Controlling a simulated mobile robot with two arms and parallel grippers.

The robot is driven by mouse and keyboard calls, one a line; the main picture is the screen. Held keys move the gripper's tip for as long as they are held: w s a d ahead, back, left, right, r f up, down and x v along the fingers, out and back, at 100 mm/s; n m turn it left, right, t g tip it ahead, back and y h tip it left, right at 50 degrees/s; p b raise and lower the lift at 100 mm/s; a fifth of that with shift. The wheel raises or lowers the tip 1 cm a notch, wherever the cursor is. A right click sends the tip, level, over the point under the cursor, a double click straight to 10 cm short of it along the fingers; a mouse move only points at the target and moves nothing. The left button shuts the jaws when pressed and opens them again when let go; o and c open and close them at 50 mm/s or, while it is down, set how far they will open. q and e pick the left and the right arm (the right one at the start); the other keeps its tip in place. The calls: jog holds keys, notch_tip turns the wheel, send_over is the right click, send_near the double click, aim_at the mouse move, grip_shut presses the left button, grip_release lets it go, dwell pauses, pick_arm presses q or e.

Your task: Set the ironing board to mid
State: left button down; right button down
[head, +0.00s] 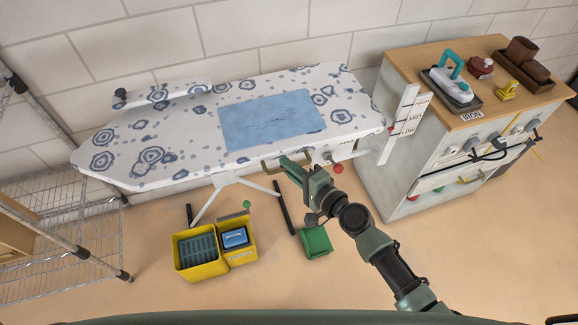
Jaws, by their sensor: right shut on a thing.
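The ironing board (185,125) has a white cover with blue-grey ring patterns and stands on white crossed legs along the wall. A brass bar handle (268,166) sits under its front edge. My right gripper (290,165) is shut on this handle. A white upright scale (400,125) with small height labels stands at the board's right end. A small red mark (391,131) shows beside it, near the lower labels; I cannot tell exactly which label it lines up with. A red knob (338,168) shows under the board's right end. My left gripper is out of view.
A blue cloth (270,118) lies on the board. A wooden-topped cabinet (425,60) on the right carries an iron (453,88). Yellow bins (199,278) and a green box (316,241) stand on the floor below. A wire rack (60,245) is at left.

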dwell(0.6)
notch_tip(320, 180, up, 3)
jog(key=shift+w+f+p, duration=0.1)
jog(key=shift+w+p, duration=0.05)
jog(key=shift+p, duration=1)
jog(key=c, duration=1.5)
grip_release()
jog(key=shift+f, duration=0.15)
jog(key=b+v, duration=0.1)
jog(key=v, duration=0.7)
